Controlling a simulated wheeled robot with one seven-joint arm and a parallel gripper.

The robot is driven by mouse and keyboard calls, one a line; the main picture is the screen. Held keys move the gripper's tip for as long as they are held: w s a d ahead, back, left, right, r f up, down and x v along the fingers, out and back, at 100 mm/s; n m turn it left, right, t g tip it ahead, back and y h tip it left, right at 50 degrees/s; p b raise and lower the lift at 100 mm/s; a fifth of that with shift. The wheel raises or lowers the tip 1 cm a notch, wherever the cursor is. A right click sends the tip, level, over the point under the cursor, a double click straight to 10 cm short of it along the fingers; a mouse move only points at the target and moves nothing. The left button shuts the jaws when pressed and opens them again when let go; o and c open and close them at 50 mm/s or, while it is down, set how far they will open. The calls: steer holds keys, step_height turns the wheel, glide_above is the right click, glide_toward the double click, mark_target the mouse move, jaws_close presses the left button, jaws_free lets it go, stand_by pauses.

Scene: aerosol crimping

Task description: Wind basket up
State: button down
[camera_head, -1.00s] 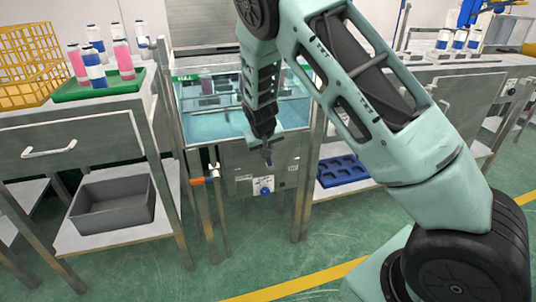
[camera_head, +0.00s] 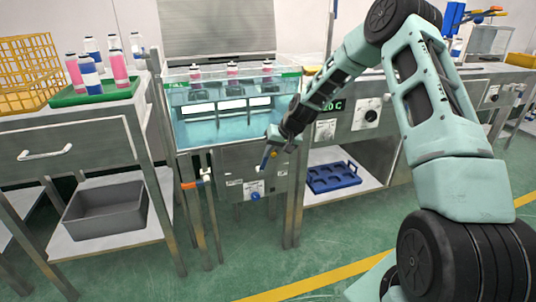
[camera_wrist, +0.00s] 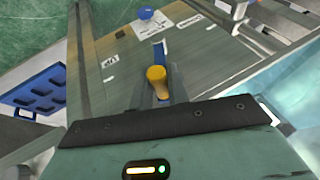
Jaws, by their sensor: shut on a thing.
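The glass-fronted water bath (camera_head: 215,135) stands in the middle of the head view. Pink cans (camera_head: 232,72) stand in a row at its top, in the basket (camera_head: 200,93), over blue water. The basket's lower part is hard to make out. My gripper (camera_head: 271,157) is at the bath's front panel, below the glass at its right side. In the wrist view my gripper (camera_wrist: 160,92) is shut on the yellow knob of the crank handle (camera_wrist: 156,76). The blue crank arm (camera_wrist: 159,50) runs out beyond the knob along the panel.
A blue rack (camera_head: 333,177) lies on the shelf at right. At left are a green tray (camera_head: 65,101) with cans, a yellow crate (camera_head: 28,72) and a grey bin (camera_head: 105,208). A blue knob (camera_head: 256,196) sits low on the panel. The floor in front is clear.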

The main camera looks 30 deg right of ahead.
steer(key=s+d+f+m+t+y+b, duration=0.2)
steer(key=d+f+m+t+y+b, duration=0.1)
steer(key=d+f+y+b, duration=0.3)
steer(key=shift+f+t+y+b, duration=0.9)
steer(key=shift+f+y+b, duration=0.15)
steer(key=shift+f+y, duration=1.2)
steer(key=shift+s, duration=0.1)
steer(key=c, duration=1.3)
jaws_free()
steer(key=shift+c, duration=0.2)
steer(key=shift+d, duration=0.1)
steer(key=shift+r, duration=0.1)
steer(key=p+v, duration=0.2)
steer(key=v, duration=1.5)
steer(key=shift+p, duration=0.4)
